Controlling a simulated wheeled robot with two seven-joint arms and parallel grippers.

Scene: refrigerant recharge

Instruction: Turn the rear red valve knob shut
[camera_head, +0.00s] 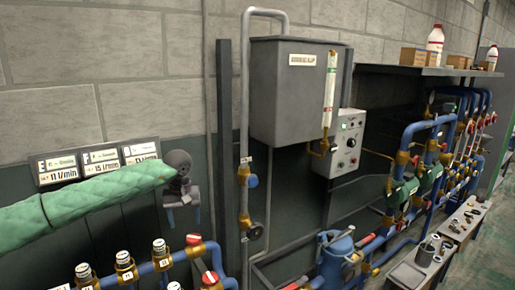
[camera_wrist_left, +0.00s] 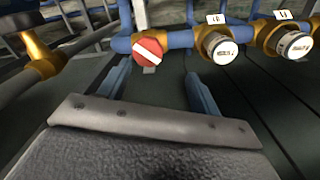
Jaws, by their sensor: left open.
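Two red valve knobs sit on brass fittings at the lower left of the head view. The rear red knob (camera_head: 193,239) is farther from the camera; the nearer red knob (camera_head: 210,278) carries a white stripe. My left gripper (camera_head: 183,214) is open, above the rear knob in the picture, at the end of the green-sleeved arm. In the left wrist view, a round red knob (camera_wrist_left: 148,50) with a diagonal white stripe shows ahead, between the lines of my two open fingers (camera_wrist_left: 157,72). No contact shows. My right gripper is out of view.
Several white-capped brass fittings (camera_head: 124,261) line the blue pipe left of the knobs; two also show right of the knob in the wrist view (camera_wrist_left: 221,47). Label plates (camera_head: 97,160) hang on the wall behind my arm. A grey tank (camera_head: 296,92) and vertical pipe stand right.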

